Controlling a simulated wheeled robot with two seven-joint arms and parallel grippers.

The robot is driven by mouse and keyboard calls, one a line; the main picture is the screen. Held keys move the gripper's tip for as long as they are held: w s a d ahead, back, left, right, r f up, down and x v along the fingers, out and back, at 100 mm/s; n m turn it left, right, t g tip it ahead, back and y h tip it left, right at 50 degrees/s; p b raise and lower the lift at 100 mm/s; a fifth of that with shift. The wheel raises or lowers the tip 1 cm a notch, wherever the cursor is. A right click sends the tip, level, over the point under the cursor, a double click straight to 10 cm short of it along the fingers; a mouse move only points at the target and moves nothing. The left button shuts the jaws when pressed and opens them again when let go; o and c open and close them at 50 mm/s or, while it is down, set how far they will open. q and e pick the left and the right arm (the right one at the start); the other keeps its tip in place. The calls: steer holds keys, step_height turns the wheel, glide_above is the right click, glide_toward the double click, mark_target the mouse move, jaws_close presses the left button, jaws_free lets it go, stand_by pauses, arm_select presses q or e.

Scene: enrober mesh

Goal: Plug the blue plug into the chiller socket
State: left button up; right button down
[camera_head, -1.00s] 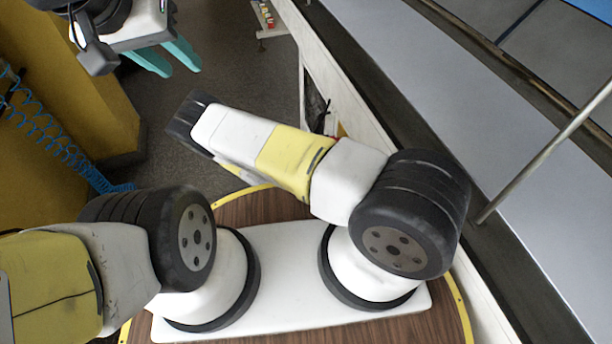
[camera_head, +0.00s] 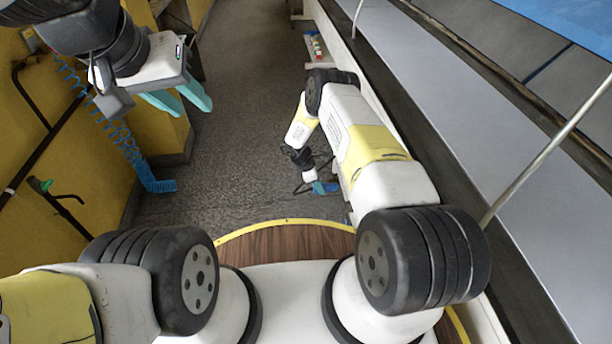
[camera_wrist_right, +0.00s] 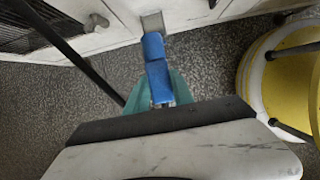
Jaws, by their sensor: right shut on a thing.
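The blue plug (camera_wrist_right: 157,70) is between the teal fingers of my right gripper (camera_wrist_right: 158,88) in the right wrist view, and the gripper is shut on it. The plug's far end meets or lies just in front of a grey metal fitting (camera_wrist_right: 152,22) on a white panel. I cannot tell whether it is inserted, and no socket opening shows. In the head view my right gripper (camera_head: 320,187) is small and low, beyond the wooden base edge. My left gripper (camera_head: 180,100) is at the upper left, with its teal fingers apart and empty.
A white panel (camera_wrist_right: 110,35) with a dark vent (camera_wrist_right: 40,28) stands close ahead of my right gripper. A dark cable runs beside it. A yellow wall with a coiled blue hose (camera_head: 120,140) is at left. Grey floor (camera_head: 240,120) is open between wall and conveyor (camera_head: 450,110).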

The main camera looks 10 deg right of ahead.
mark_target(336, 184)
steer(key=shift+d+r, duration=0.1)
steer(key=shift+d, duration=0.1)
stand_by(0.3)
steer(key=shift+w+d, duration=0.15)
steer(key=shift+d, duration=2.65)
steer(key=shift+d, duration=2.4)
steer(key=shift+a, duration=0.15)
steer(key=shift+a, duration=1.85)
steer(key=shift+d, duration=0.55)
